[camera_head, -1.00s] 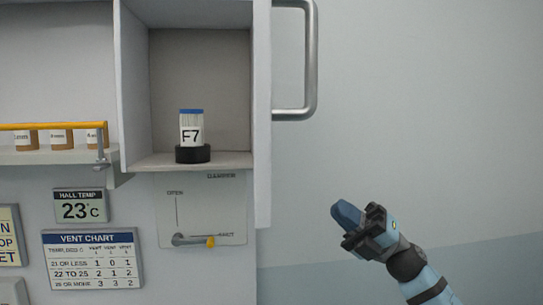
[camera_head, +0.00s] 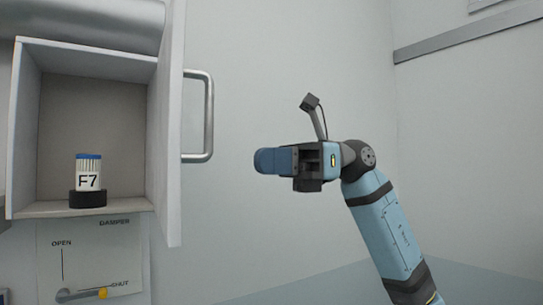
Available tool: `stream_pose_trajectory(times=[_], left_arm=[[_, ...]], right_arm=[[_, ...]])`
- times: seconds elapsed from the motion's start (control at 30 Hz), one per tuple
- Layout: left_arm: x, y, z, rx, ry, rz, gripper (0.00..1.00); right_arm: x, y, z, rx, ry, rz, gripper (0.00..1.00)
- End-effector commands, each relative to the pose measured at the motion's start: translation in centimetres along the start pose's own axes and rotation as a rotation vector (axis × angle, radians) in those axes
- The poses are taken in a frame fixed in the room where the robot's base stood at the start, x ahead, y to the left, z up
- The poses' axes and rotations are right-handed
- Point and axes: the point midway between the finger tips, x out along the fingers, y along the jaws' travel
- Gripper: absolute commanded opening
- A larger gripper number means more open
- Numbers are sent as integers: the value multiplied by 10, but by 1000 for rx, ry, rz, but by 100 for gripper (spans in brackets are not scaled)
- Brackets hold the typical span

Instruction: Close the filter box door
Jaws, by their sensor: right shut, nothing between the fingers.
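The filter box (camera_head: 95,60) is on the wall at the left, with its front open. Its door (camera_head: 169,130) stands swung open on the box's right side, seen nearly edge-on, with a grey bar handle (camera_head: 209,115) on its right face. Inside, a filter marked F7 (camera_head: 88,172) with a blue top stands upright in a black base. My right gripper (camera_head: 268,161) is shut and empty, to the right of the handle and apart from it, pointing left. My left gripper is not in view.
Below the box is a damper panel (camera_head: 118,255) marked OPEN and SHUT; its lever with a yellow tip (camera_head: 103,293) is by SHUT. A large grey pipe (camera_head: 90,22) runs above the box. The space between handle and right gripper looks clear.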

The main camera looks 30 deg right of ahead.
Motion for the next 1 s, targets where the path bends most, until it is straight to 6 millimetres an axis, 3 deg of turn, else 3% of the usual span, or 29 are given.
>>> stream_pose_trajectory(times=[0.2,0.43,0.63,1.0], left_arm=[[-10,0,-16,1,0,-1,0],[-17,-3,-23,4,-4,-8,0],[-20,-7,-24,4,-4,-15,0],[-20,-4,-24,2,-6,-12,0]], right_arm=[[49,1,4,1,-1,5,0],[87,1,3,2,-2,4,0],[100,0,1,3,-2,2,0],[101,0,0,2,-2,1,0]])
